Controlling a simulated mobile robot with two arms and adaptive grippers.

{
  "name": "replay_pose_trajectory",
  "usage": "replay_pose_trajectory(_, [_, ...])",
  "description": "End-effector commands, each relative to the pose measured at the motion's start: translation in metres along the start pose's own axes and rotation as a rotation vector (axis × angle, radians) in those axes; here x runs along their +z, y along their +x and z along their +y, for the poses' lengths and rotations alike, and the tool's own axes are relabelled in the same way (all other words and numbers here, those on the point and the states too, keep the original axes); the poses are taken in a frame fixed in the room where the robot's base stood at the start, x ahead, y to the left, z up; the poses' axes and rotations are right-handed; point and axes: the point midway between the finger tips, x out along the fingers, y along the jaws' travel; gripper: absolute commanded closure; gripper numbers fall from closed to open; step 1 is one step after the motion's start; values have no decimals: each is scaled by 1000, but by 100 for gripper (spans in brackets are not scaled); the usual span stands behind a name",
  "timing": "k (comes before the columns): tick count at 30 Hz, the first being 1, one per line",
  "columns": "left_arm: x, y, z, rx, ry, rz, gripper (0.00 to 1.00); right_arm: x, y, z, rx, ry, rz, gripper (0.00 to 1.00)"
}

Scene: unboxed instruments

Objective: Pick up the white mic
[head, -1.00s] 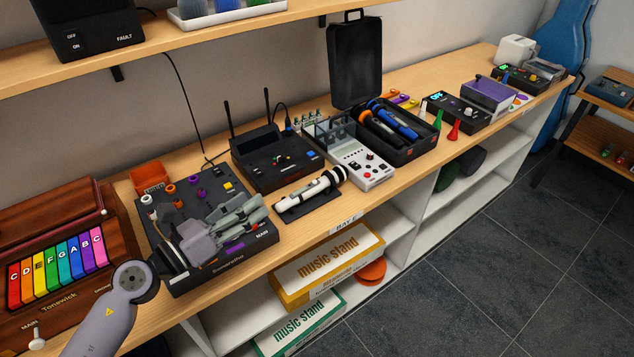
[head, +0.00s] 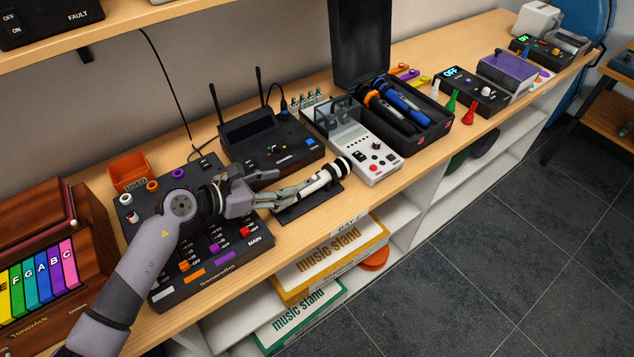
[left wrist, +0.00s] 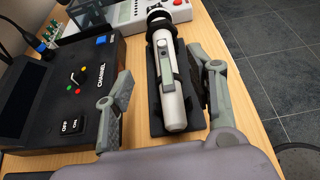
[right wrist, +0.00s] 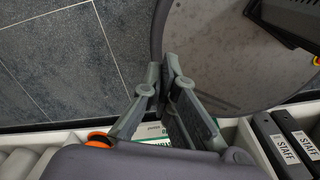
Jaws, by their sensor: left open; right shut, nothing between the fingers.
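The white mic (head: 322,180) has a white body and a black head with a white ring. It lies on a dark rest on the wooden bench. In the left wrist view the mic (left wrist: 172,88) lies lengthwise between the spread fingers of my left gripper (left wrist: 163,95), closer to the right finger. The left gripper (head: 290,192) is open at the near end of the mic and hides part of that end in the head view. My right gripper (right wrist: 170,70) is shut and empty, away from the bench top, above the floor and shelf edge.
A black receiver box (head: 270,148) with two antennas stands just behind the mic. A white device (head: 362,150) sits beyond its head. A mixer (head: 205,265) lies under my left arm. The bench front edge is close. An open black case (head: 420,128) holds other mics.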

Motion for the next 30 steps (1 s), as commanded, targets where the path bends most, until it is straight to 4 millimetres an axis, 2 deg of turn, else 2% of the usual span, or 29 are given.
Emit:
replay_pose_trajectory(1, [-1,11,0,-2,-2,-4,49,-2,5,0,1,0,4,100])
replay_pose_trajectory(3, [-2,21,0,0,-2,-3,49,-12,8,2,3,0,17,100])
replay_pose_trajectory(7, [0,31,0,0,-1,-1,49,-41,10,7,8,0,62,100])
replay_pose_trajectory(10, [-2,36,-1,-1,-2,-1,49,-54,11,9,11,0,83,100])
replay_pose_trajectory(14, [-7,54,-5,-2,-4,-2,49,-51,21,10,12,0,78,100])
replay_pose_trajectory(20, [-8,80,-6,0,-2,-2,49,-30,32,7,9,-1,47,100])
replay_pose_trajectory(23, [-7,84,-6,1,-2,0,49,-23,33,8,9,-1,36,100])
replay_pose_trajectory(29, [-6,84,-6,1,-2,0,49,-25,32,10,12,-1,39,100])
replay_pose_trajectory(30, [-6,84,-6,1,-2,0,52,-26,32,10,12,-1,41,100])
